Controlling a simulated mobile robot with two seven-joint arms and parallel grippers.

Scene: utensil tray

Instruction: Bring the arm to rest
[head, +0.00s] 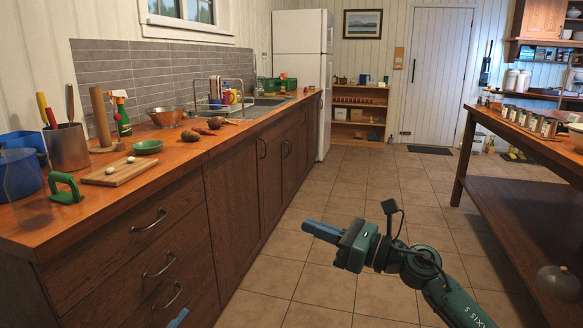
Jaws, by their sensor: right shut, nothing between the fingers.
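My right arm comes in from the lower right corner. Its green and black gripper (308,226) is held over the open tiled floor, to the right of the left counter and apart from it. Its blue fingers point left and lie together, with nothing between them. A small blue tip (178,318) at the bottom edge, in front of the drawers, looks like a fingertip of my left gripper. The rest of that gripper is out of view, and its opening cannot be told.
A wooden table (525,148) with jars stands at right. Tiled floor (375,185) lies clear between them.

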